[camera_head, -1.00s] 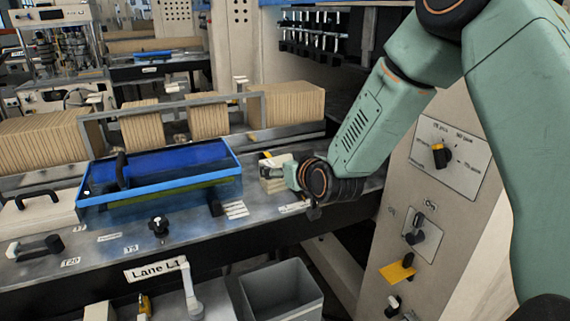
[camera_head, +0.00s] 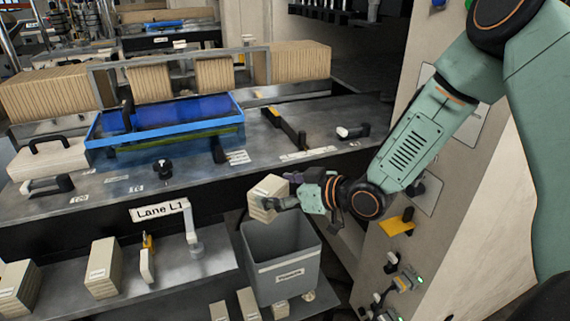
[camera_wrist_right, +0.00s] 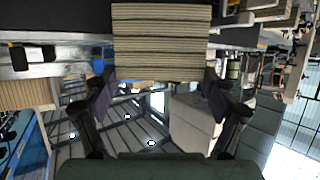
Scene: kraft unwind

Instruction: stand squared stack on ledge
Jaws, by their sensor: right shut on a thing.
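My right gripper (camera_head: 291,191) is shut on a small squared stack (camera_head: 266,198) of tan kraft sheets and holds it in the air above the grey bin. The stack is slightly tilted in the head view. In the right wrist view the stack (camera_wrist_right: 161,42) shows its layered edges between the two fingers (camera_wrist_right: 165,97). The ledge (camera_head: 185,268) is the lower metal shelf below the Lane L1 sign. Two tan stacks, a left one (camera_head: 17,288) and a taller one (camera_head: 103,268), stand on it. My left gripper is in neither view.
A grey bin (camera_head: 284,262) stands right of the ledge, below the held stack. A white clamp (camera_head: 190,232) and a small yellow-handled tool (camera_head: 148,258) stand on the ledge. The blue tray (camera_head: 168,133) lies on the upper bench. A control panel with knobs is at right.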

